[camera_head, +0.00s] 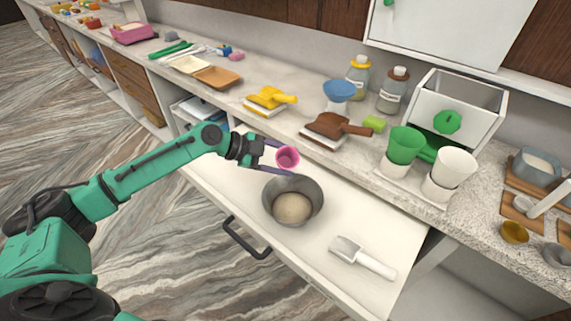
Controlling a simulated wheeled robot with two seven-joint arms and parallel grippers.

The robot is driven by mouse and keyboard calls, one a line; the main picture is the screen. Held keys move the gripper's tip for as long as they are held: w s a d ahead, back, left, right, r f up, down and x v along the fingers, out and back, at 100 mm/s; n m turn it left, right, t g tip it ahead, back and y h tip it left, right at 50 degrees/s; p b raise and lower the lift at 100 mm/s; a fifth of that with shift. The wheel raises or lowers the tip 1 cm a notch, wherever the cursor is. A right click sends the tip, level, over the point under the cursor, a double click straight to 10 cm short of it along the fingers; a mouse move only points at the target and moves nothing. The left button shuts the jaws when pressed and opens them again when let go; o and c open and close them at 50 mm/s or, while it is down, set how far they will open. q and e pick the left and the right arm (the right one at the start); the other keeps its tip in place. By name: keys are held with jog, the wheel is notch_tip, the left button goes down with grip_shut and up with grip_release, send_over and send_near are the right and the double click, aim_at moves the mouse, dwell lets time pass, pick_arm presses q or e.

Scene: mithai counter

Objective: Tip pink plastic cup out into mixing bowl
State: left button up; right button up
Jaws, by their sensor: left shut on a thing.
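The pink plastic cup (288,157) is held between the fingers of my left gripper (281,156), tilted with its mouth toward the camera. The cup is just above and behind the mixing bowl's far rim. The grey metal mixing bowl (315,194) sits on the pulled-out white drawer. A pale, rounded mass (293,208) lies in the bottom of the bowl. I cannot tell what is inside the cup. My right gripper does not show.
A white-handled scoop (362,257) lies on the drawer right of the bowl. On the counter behind are a brown scoop (335,126), a yellow scoop (270,97), a blue bowl (339,90), jars, and green (406,144) and white cups (450,168).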

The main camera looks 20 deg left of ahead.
aim_at(298, 160)
pick_arm(q)
jog(key=shift+d+f+n+g+h, duration=0.1)
jog(key=shift+f+n+g+h, duration=0.4)
jog(key=shift+n, duration=0.3)
jog(key=shift+s+d+f+n+g+h+b, duration=0.15)
jog(key=shift+s+n+g+h+b, duration=0.1)
jog(key=shift+n+g+h+b, duration=0.25)
jog(key=shift+s+d+f+n+g+h+b, duration=0.1)
jog(key=shift+s+n+g+h+b, duration=0.15)
jog(key=shift+n+g, duration=0.35)
jog(key=shift+r, duration=0.35)
notch_tip(298, 160, up, 4)
jog(key=shift+f+p, duration=0.1)
jog(key=shift+p, duration=1.15)
jog(key=shift+s, duration=0.1)
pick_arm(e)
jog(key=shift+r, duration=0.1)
